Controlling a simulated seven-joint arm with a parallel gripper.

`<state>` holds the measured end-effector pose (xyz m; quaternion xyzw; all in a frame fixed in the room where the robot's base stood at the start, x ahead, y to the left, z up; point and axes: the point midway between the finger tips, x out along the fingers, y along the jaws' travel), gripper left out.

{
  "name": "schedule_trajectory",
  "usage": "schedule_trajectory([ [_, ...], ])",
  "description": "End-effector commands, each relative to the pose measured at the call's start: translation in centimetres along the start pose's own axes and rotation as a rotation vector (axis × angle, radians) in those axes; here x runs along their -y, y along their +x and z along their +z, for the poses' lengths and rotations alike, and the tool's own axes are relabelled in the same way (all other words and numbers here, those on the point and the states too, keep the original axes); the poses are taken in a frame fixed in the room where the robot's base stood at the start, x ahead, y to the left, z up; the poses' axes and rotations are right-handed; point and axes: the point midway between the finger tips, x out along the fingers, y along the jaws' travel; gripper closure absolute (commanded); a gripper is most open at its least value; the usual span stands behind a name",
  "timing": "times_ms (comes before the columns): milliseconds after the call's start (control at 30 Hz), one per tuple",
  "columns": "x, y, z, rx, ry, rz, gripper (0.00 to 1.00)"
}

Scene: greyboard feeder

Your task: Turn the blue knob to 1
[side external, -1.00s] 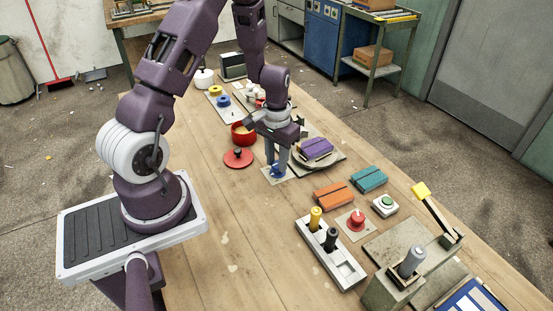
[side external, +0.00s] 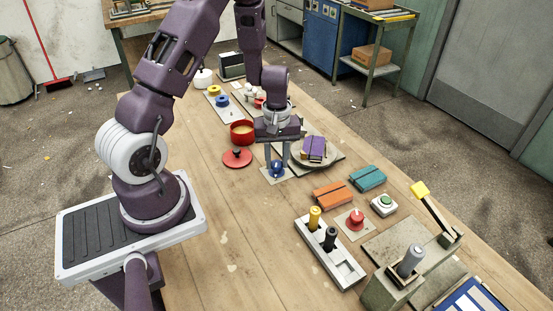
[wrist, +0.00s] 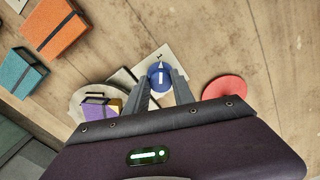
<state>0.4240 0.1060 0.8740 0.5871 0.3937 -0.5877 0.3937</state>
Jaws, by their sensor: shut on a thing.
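The blue knob (side external: 277,169) stands on a small pale square plate (side external: 266,174) near the middle of the table. It also shows in the wrist view (wrist: 160,77), with a white pointer line directed toward the top of that picture. My gripper (side external: 278,165) points down over the plate, its two fingers on either side of the knob and shut on it. The fingers also flank the knob in the wrist view (wrist: 163,82).
A purple block (side external: 315,147) lies on a round plate right of my gripper. A red lid (side external: 238,157) and red pot (side external: 242,134) are close on the left.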

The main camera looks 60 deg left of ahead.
Motion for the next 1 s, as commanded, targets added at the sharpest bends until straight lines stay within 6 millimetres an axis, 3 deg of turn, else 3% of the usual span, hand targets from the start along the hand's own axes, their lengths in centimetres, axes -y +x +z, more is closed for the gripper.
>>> schedule_trajectory([
  [733,-0.17,-0.12,-0.19,-0.005,-0.081,0.005,1.00],
  [767,-0.17,-0.12,-0.19,-0.005,-0.081,0.005,0.66],
  [800,-0.16,-0.11,-0.18,-0.005,-0.081,0.004,0.59],
  [867,-0.14,-0.09,-0.15,-0.004,-0.081,0.004,0.49],
  [1000,-0.10,-0.06,-0.10,-0.003,-0.080,0.002,0.49],
])
